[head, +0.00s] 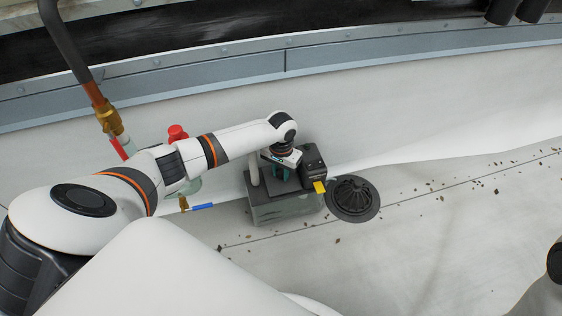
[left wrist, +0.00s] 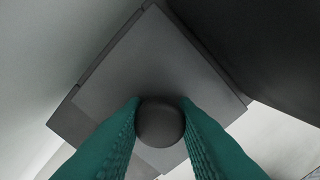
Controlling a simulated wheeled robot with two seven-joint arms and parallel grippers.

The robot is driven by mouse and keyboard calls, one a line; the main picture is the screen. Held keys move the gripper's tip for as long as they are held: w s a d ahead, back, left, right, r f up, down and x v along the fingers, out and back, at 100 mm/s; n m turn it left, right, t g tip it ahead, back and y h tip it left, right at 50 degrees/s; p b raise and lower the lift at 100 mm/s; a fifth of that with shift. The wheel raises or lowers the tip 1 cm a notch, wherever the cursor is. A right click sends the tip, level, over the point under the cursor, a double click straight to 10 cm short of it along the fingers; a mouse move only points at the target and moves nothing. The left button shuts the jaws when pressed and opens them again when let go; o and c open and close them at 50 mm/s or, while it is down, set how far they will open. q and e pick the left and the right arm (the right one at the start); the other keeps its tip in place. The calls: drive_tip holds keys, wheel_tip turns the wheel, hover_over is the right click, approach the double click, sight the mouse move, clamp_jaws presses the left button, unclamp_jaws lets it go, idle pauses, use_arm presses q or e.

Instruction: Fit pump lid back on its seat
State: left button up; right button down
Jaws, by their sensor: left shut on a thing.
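The pump lid (left wrist: 150,75) is a dark grey square plate with a round dark knob (left wrist: 160,122). My left gripper (left wrist: 160,118) has its teal fingers closed on either side of the knob. In the head view the left gripper (head: 281,172) points down over the grey pump box (head: 285,210), which has a dark top. The wrist and gripper hide much of that top, and I cannot tell whether the lid is flush on its seat. A black block (head: 314,160) with a yellow tab (head: 319,187) stands at the box's right side. My right gripper is out of view.
A round black drain grate (head: 353,197) lies just right of the box. A brass-fitted pipe (head: 107,117), a red knob (head: 177,132) and a blue-handled valve (head: 201,206) are to the left. Pale floor with scattered debris lies open to the right.

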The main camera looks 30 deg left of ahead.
use_arm(q)
drive_tip(key=shift+f, duration=0.45)
drive_tip(key=o, duration=1.5)
drive_tip(key=shift+o, duration=0.2)
